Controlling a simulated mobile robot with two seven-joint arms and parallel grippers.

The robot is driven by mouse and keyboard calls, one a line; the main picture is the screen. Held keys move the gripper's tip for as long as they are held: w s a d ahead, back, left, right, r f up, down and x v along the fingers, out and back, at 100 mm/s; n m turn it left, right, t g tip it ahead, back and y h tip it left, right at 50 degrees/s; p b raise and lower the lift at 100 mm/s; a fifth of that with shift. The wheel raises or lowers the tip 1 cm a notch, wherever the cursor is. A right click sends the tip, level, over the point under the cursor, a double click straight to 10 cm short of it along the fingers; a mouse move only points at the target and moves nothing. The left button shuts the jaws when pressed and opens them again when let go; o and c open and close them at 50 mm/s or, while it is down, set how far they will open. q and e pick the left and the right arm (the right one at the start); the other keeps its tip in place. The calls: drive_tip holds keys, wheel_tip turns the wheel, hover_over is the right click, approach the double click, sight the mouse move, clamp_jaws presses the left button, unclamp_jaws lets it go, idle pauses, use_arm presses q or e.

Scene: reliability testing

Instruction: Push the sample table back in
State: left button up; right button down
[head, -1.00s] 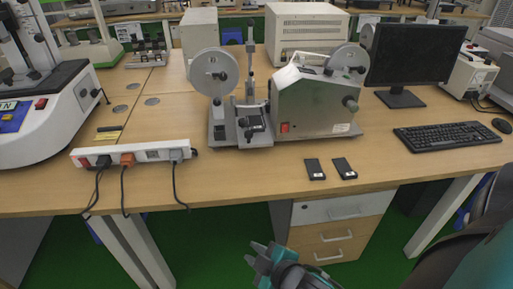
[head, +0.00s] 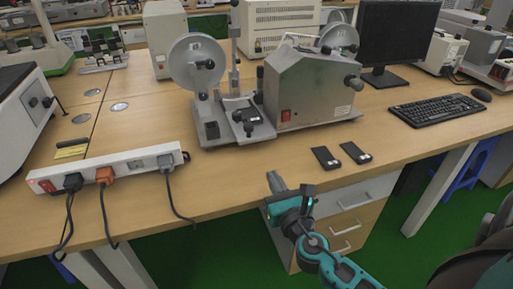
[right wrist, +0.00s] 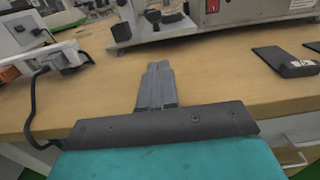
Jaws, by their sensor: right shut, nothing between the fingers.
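The testing machine (head: 310,90) is a grey metal box with a red switch and two round discs, standing on the wooden table. What looks like its sample table (head: 236,112) is a small platform with a black block, at the machine's front left. It shows partly at the top of the right wrist view (right wrist: 160,18). My right gripper (head: 274,182) is shut and empty at the table's front edge, in front of and apart from the sample table. In the right wrist view its closed fingers (right wrist: 157,85) point towards the sample table. My left gripper is out of view.
A white power strip (head: 110,168) with hanging cables lies at the front left edge. Two small black blocks (head: 326,157) lie right of my gripper. A keyboard (head: 437,110) and monitor (head: 398,40) stand further right. The tabletop between gripper and machine is clear.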

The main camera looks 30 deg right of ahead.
sight(252, 139)
drive_tip(key=x, duration=1.4)
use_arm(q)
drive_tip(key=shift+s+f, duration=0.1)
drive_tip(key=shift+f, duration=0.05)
use_arm(e)
drive_tip(key=shift+a, duration=0.1)
